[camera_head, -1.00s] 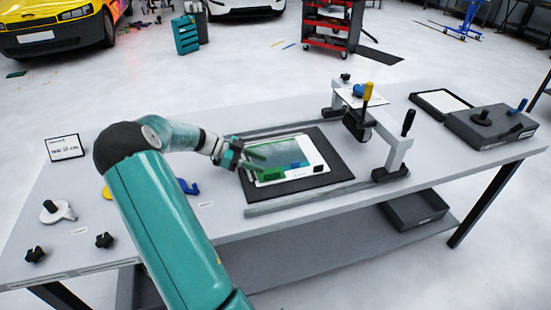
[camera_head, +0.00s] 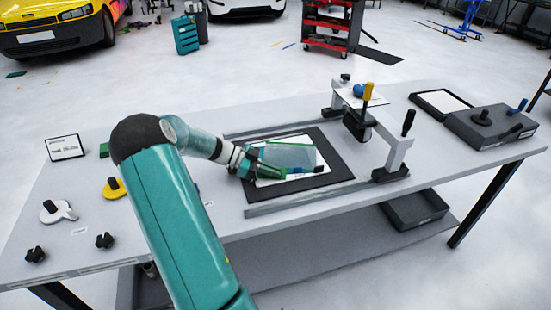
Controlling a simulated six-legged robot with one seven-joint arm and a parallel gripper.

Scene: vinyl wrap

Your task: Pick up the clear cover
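The clear cover (camera_head: 291,155) shows as a grey-green see-through sheet over a white sheet (camera_head: 270,183) on the black mat (camera_head: 335,172). Its left end is right at my gripper (camera_head: 262,165), which has green fingers and comes in from the left. One finger lies along the cover's lower left side. The fingers overlap the cover in this view, so I cannot tell whether they are shut on it or whether it is lifted off the white sheet. A blue strip shows at the cover's lower right.
A grey gantry with a roller (camera_head: 358,123) and a yellow-topped handle stands right of the mat. A grey box with knobs (camera_head: 490,126) is at the table's right end. A sign (camera_head: 65,148), a yellow piece (camera_head: 114,188) and several black knobs are at the left.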

